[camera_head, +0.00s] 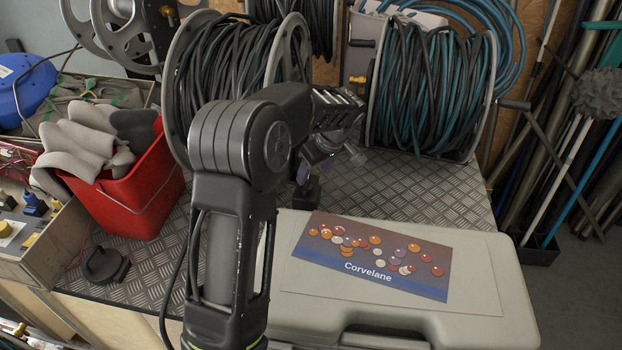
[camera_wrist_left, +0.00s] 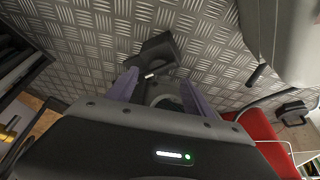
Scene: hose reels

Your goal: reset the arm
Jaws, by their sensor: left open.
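My left arm rises from the bottom of the head view and bends over the metal bench. My left gripper (camera_head: 320,165) is at its end, above the tread-plate between the two hose reels, partly hidden by my own wrist. In the left wrist view, its two purple-grey fingers (camera_wrist_left: 160,82) stand apart. A small black block-like object (camera_wrist_left: 155,50) lies on the plate just beyond the fingertips; I cannot tell whether they touch it. A dark block also shows below the gripper in the head view (camera_head: 307,196). My right gripper does not show.
A hose reel (camera_head: 230,65) stands behind my arm, another (camera_head: 430,85) to the right. A grey case with a Corvelane card (camera_head: 372,255) lies in front. A red bucket (camera_head: 150,195) with grey cloths stands left, near a black handled object (camera_head: 105,265). Plate at right is bare.

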